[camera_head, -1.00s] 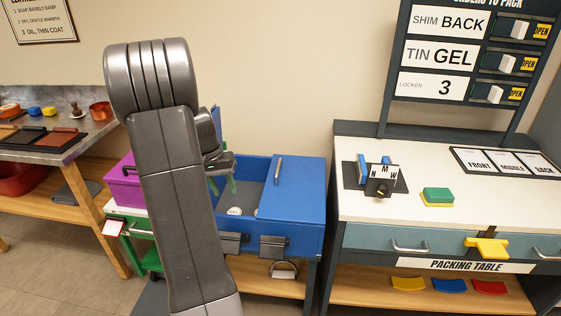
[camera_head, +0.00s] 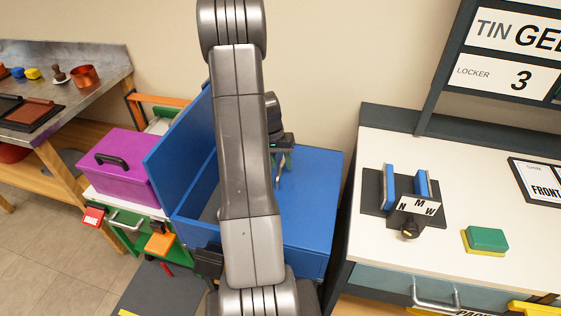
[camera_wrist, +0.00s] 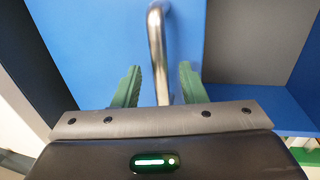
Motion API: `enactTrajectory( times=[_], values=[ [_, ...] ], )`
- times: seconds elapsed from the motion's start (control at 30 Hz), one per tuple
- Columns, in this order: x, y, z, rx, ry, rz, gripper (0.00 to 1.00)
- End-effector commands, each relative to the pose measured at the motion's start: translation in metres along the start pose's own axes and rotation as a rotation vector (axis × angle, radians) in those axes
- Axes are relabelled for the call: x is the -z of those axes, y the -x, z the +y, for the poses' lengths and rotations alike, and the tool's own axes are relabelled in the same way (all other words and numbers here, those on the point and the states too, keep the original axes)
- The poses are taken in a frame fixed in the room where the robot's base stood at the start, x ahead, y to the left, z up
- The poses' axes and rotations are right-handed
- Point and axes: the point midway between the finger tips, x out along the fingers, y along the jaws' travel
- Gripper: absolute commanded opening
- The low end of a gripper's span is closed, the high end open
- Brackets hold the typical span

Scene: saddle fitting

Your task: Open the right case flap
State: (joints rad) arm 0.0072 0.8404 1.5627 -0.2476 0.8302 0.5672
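The blue case (camera_head: 290,258) stands in the middle of the head view. Its right flap (camera_head: 318,190) lies flat and closed, and it fills the left and middle of the wrist view (camera_wrist: 95,50). A metal bar handle (camera_wrist: 156,45) on this flap runs between my gripper's green fingers (camera_wrist: 158,85). The fingers are apart, one on each side of the bar, with gaps showing. In the head view my gripper (camera_head: 281,160) is over the handle, partly hidden by my arm. The case's left flap (camera_head: 182,145) stands raised open at the left.
A purple box (camera_head: 115,170) with a black handle sits left of the case on a green-framed stand. The packing table (camera_head: 375,240) is close on the right, carrying a dial fixture (camera_head: 413,210) and a green-yellow block (camera_head: 486,239). The wall is behind.

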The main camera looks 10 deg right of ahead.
Motion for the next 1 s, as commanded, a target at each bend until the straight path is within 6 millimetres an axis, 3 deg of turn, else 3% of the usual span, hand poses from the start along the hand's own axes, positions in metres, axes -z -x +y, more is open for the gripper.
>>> enactTrajectory(
  times=[0.27,0.47,0.77,1.0],
  values=[
    [0.000,-0.002,0.000,0.000,0.000,0.000,0.38],
    [0.000,-0.002,0.000,0.000,0.000,0.000,0.01],
    [0.000,0.001,0.001,0.010,0.000,0.001,0.00],
    [0.001,0.019,0.011,0.091,-0.004,0.004,0.00]
  ],
)
